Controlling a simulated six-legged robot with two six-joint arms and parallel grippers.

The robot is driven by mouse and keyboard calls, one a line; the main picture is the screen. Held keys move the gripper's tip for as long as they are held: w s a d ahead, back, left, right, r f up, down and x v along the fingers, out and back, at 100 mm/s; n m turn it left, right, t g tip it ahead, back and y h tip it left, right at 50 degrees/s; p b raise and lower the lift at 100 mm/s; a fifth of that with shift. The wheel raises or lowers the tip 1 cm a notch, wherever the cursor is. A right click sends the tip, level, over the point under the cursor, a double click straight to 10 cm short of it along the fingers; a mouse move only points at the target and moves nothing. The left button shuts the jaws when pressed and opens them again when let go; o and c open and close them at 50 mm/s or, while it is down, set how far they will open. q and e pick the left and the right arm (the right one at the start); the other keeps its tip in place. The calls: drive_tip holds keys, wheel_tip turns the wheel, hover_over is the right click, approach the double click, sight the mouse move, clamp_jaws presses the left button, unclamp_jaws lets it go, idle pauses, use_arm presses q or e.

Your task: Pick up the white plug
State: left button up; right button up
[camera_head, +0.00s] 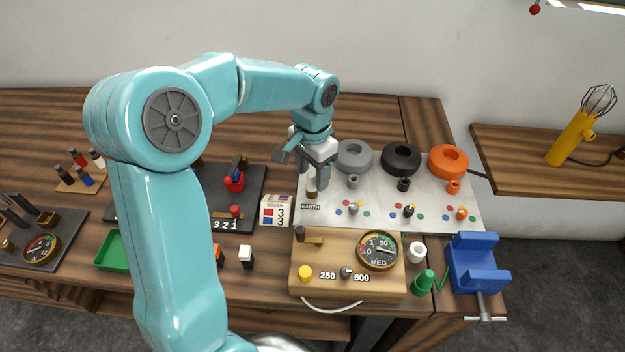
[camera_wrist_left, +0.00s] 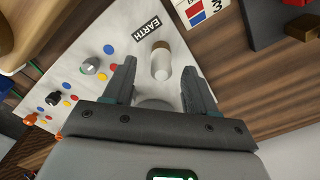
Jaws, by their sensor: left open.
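A white plug (camera_wrist_left: 160,68) stands beside the EARTH label, with a brass-brown collar at the label end. In the head view only a small part of it (camera_head: 311,193) shows under my left gripper (camera_head: 316,183). The gripper is open, its jaws above the left end of the pale panel. In the left wrist view the two fingers (camera_wrist_left: 155,85) lie on either side of the plug's near end, with gaps between them and it. I cannot tell how deep the fingers reach. My right gripper is not in view.
The panel (camera_head: 400,222) carries grey, black and orange rings and small plugs. A wooden meter box (camera_head: 335,283) stands in front of it. A blue vise (camera_head: 474,265) is at right. A white-topped black block (camera_head: 246,257) and a BRUSH box (camera_head: 275,211) are left.

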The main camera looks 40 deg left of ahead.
sight(312, 175)
use_arm(q)
wheel_tip(312, 175, down, 2)
drive_tip(key=shift+s+a+f, duration=0.1)
drive_tip(key=shift+s, duration=0.05)
drive_tip(key=shift+c, duration=0.7)
clamp_jaws()
drive_tip(key=shift+r, duration=0.2)
wheel_tip(312, 175, up, 20)
drive_tip(key=p, duration=0.2)
drive_tip(key=shift+f, duration=0.25)
